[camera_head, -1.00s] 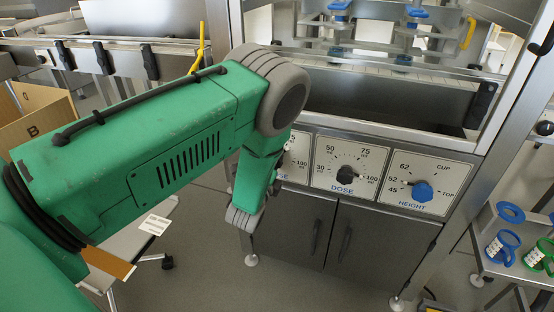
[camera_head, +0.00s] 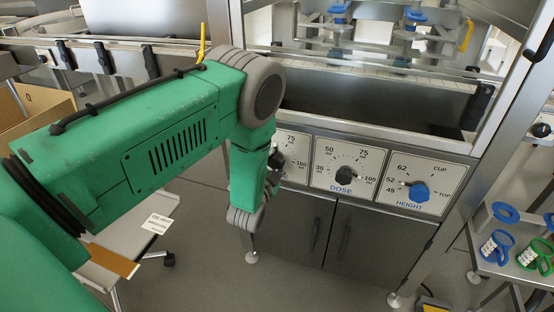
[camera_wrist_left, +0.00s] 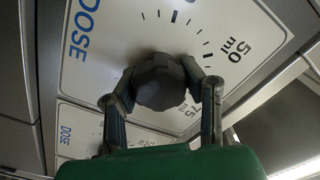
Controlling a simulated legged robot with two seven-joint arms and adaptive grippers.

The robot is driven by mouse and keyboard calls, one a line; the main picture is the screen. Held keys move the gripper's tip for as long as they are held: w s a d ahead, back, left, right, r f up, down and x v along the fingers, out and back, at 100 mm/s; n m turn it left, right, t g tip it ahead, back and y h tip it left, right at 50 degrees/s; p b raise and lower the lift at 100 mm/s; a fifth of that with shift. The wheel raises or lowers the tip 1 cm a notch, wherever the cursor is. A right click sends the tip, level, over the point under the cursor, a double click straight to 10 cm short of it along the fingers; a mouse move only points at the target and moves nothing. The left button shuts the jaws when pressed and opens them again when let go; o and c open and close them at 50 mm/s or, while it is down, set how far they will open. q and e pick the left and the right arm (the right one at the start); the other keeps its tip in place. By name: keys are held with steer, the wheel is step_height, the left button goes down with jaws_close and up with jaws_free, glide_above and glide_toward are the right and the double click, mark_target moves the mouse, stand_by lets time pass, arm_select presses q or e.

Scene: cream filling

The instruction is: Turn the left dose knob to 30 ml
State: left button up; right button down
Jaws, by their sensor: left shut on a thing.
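The left dose knob (camera_wrist_left: 160,82) is a dark, faceted knob on a white dial in the left wrist view. My left gripper (camera_wrist_left: 163,86) is shut on it, with one finger on each side. "50 ml", part of "75" and "DOSE" are readable around it. I cannot make out where the knob points. In the head view the left dose panel (camera_head: 296,143) is mostly hidden behind my green left arm, with its "75" and "100" showing. My left gripper (camera_head: 273,172) is partly hidden by my wrist there. My right gripper is not in view.
Right of it are a second dose dial with a black knob (camera_head: 344,175) and a height dial with a blue knob (camera_head: 419,191). Steel cabinet doors (camera_head: 345,240) are below. A side shelf at right holds blue (camera_head: 497,245) and green (camera_head: 535,254) mug-like items.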

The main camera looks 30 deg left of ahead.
arm_select(q)
steer(key=n, duration=0.4)
steer(key=shift+s+a+f+n+p, duration=0.1)
steer(key=shift+s+f+n+p, duration=0.2)
steer(key=shift+f+n+p, duration=0.1)
steer(key=n, duration=0.9)
steer(key=shift+n, duration=2.3)
steer(key=shift+d, duration=0.2)
steer(key=o, duration=1.2)
steer(key=shift+w, duration=0.15)
steer(key=shift+a+r, duration=0.1)
steer(key=shift+r, duration=0.05)
